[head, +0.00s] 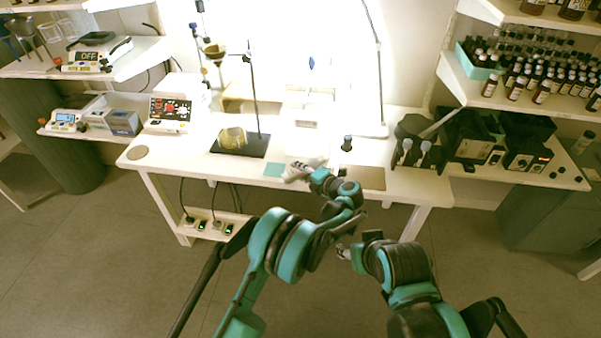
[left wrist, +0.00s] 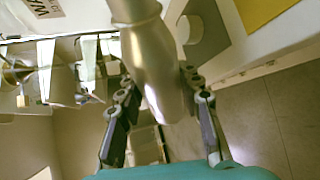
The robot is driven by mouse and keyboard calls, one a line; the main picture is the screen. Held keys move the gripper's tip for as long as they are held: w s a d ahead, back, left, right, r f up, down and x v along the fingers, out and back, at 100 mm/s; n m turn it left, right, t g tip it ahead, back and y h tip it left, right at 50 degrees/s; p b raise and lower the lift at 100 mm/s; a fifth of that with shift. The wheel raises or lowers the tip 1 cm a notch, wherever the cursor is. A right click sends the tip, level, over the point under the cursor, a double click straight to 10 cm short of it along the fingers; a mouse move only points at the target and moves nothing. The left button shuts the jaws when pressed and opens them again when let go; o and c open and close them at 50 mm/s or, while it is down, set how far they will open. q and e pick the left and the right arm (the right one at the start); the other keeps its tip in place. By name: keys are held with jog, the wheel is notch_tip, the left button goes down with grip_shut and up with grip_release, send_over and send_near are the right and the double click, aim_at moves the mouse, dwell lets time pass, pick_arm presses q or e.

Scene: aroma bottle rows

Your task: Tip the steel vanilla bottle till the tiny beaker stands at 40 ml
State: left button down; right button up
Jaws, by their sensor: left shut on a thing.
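The steel bottle (head: 299,170) is a silvery vessel over the front of the white table in the head view. In the left wrist view the steel bottle (left wrist: 152,62) fills the middle, its body between the two fingers. My left gripper (head: 312,172) is shut on it; the fingers also show in the left wrist view (left wrist: 160,98). The bottle looks tilted in the head view. I cannot make out the tiny beaker or any liquid level. My right gripper (head: 344,252) is low in front of the table, apart from the bottle; its opening is unclear.
A teal mat (head: 274,169) and a brown mat (head: 372,178) lie on the table. A small dark item (head: 347,143) stands behind. A stand with a dark base (head: 250,150) is left; black machines (head: 467,135) and bottle shelves are right. Floor in front is clear.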

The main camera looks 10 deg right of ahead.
pick_arm(q)
jog(key=shift+d+r+m+y, duration=0.1)
jog(key=shift+r+m+y, duration=0.2)
jog(key=shift+r+m, duration=0.15)
dwell(0.4)
jog(key=shift+w+d+r+m+y, duration=0.1)
jog(key=shift+r+m+y, duration=0.25)
jog(key=shift+r, duration=0.2)
dwell(3.0)
jog(key=shift+a+f+n+h, duration=0.2)
jog(key=shift+f+n+h, duration=0.55)
jog(key=shift+f+n, duration=0.25)
